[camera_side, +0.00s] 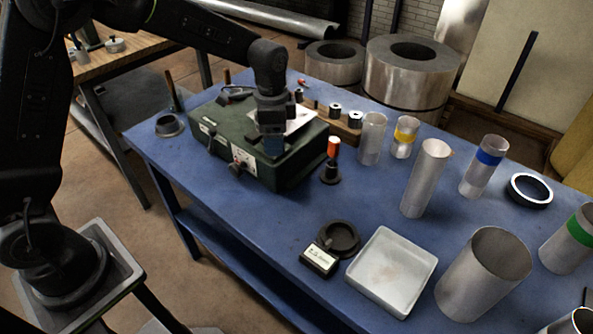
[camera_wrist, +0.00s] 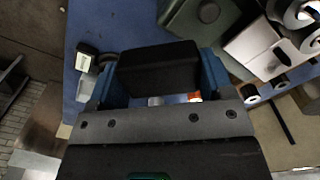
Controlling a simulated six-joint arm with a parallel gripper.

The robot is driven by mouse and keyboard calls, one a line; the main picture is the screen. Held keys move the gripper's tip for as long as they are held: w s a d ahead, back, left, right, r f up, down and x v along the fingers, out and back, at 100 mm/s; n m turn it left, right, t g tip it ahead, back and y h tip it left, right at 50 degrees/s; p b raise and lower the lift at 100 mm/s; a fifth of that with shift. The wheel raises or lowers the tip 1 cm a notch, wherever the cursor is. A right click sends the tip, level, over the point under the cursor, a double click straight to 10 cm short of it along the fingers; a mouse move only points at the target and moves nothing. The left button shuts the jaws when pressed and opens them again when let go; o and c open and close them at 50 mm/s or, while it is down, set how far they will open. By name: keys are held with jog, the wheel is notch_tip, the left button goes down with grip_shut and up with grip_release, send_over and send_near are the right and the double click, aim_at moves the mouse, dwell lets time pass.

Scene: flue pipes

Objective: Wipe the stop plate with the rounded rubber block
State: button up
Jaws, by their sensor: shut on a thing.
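A black block with rounded edges (camera_wrist: 158,68), which looks like the rubber block, sits between the blue fingers of my gripper (camera_wrist: 158,84) in the wrist view. My gripper is shut on it. In the side view my gripper (camera_side: 272,146) points down over the front right part of the green machine (camera_side: 222,128). A pale flat plate (camera_side: 300,120), possibly the stop plate, shows behind my gripper on the machine's top. The block is hard to make out in the side view, and I cannot tell whether it touches the plate.
An orange-topped tool (camera_side: 332,158) stands close to the machine's right. A wooden holder (camera_side: 345,132) with rollers lies behind. Several metal pipes, including a tall one (camera_side: 426,178), stand to the right. A white tray (camera_side: 393,270) and a black dish (camera_side: 338,237) are near the front edge.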

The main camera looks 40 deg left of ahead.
jog(key=a+r+n, duration=0.1)
jog(key=w+a+r+n, duration=0.1)
jog(key=a, duration=0.1)
jog(key=w+a+r+n, duration=0.1)
jog(key=a+n, duration=0.1)
jog(key=shift+a+r, duration=0.15)
jog(key=shift+a, duration=0.05)
jog(key=w+d+n, duration=0.1)
jog(key=w+n, duration=0.4)
jog(key=w, duration=1)
jog(key=shift+w+d+r, duration=0.2)
jog(key=shift+w+d, duration=0.05)
jog(key=shift+w, duration=0.1)
jog(key=shift+f, duration=0.1)
